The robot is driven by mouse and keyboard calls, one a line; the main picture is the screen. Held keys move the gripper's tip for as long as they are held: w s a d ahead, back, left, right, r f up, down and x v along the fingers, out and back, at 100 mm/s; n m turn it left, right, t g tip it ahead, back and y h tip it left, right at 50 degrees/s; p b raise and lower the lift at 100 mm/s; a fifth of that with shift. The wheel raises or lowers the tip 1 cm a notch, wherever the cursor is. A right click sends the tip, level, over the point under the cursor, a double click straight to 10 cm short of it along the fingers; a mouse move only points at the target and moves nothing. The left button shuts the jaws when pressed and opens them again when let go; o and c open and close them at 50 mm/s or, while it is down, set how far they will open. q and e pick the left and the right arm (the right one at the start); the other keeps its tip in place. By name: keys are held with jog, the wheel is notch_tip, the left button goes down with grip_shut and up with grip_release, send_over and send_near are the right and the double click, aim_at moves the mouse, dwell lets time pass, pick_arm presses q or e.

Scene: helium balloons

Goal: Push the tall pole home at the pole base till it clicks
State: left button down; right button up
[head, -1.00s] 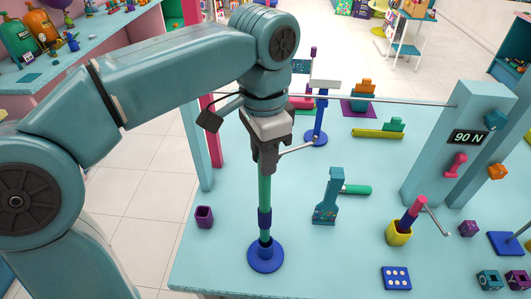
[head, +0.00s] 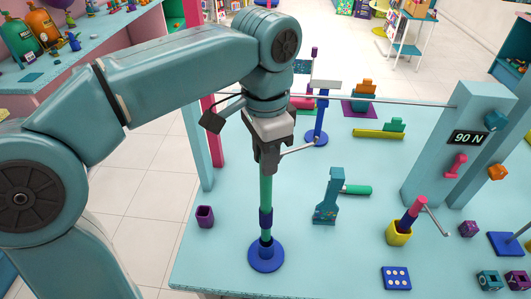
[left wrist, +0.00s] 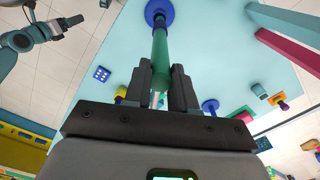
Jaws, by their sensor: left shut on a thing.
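The tall green pole (head: 265,192) stands upright, with a dark blue collar (head: 265,218) low on it. Its lower end is at the socket of the round blue pole base (head: 266,258) near the table's front left; I cannot tell how deep it sits. My left gripper (head: 269,162) points down and is shut on the pole's upper part. The left wrist view shows the pole (left wrist: 160,48) between the fingers (left wrist: 160,88), running to the base (left wrist: 160,10). My right gripper (left wrist: 70,23) shows small at the upper left there, away from the pole; its jaws are unclear.
On the teal table (head: 310,255) are a purple cup (head: 205,216), a teal stand with a green handle (head: 328,197), a yellow cup (head: 398,233) and a dotted blue block (head: 396,278). A second blue stand (head: 317,138) is behind. A "90 N" post (head: 455,145) rises at right.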

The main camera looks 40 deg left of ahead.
aim_at(266, 183)
pick_arm(q)
jog(key=shift+f, duration=0.4)
jog(key=shift+f+b, duration=0.2)
jog(key=shift+b, duration=0.2)
jog(key=shift+f, duration=0.3)
jog(key=shift+d+f+b, duration=0.1)
jog(key=shift+f+b, duration=2.15)
jog(key=shift+f, duration=0.7)
jog(key=c, duration=0.8)
grip_release()
jog(key=shift+r, duration=0.1)
jog(key=shift+c, duration=0.2)
